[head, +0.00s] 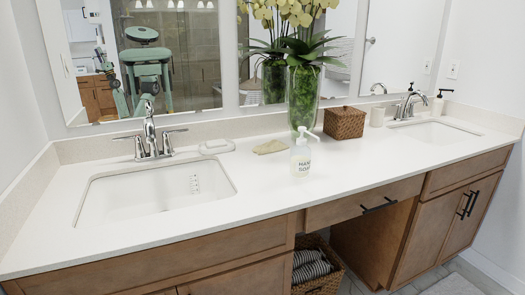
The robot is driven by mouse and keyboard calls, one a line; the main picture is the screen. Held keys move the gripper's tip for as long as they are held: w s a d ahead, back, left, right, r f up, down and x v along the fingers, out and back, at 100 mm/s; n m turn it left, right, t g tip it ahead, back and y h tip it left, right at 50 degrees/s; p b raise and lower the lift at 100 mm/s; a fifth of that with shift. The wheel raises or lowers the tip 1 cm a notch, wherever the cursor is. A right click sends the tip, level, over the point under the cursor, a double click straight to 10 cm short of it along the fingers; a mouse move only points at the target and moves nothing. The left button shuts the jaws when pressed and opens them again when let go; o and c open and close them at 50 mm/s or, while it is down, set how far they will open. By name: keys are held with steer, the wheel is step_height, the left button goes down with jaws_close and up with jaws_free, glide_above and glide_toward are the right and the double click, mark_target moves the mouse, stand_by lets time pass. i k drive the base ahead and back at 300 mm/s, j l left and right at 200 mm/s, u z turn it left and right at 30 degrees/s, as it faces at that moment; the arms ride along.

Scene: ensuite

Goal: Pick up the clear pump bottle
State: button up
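My gripper does not show directly in the head view. A green robot with an arm is reflected in the left mirror, but the state of its gripper cannot be made out there.
A green-filled glass vase (303,98) of yellow flowers stands behind the bottle. A tan cloth (270,147) and soap dish (216,146) lie left. A woven box (344,122) and another pump bottle (438,107) are right. The counter's front is clear.

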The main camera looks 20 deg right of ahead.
mark_target(300, 156)
steer(key=u, duration=0.3)
steer(key=l+u, duration=0.5)
steer(key=k+l+u, duration=0.1)
steer(key=l+u, duration=0.35)
steer(key=k+l+u, duration=0.2)
steer(key=l, duration=0.25)
steer(key=k+l+u, duration=0.15)
steer(key=k+l, duration=0.15)
steer(key=l, duration=0.15)
steer(key=k+l, duration=0.2)
steer(key=l, duration=0.2)
steer(key=k+l, duration=0.2)
steer(key=l, duration=0.15)
steer(key=k+l, duration=0.2)
steer(key=l, duration=0.2)
steer(key=u, duration=0.05)
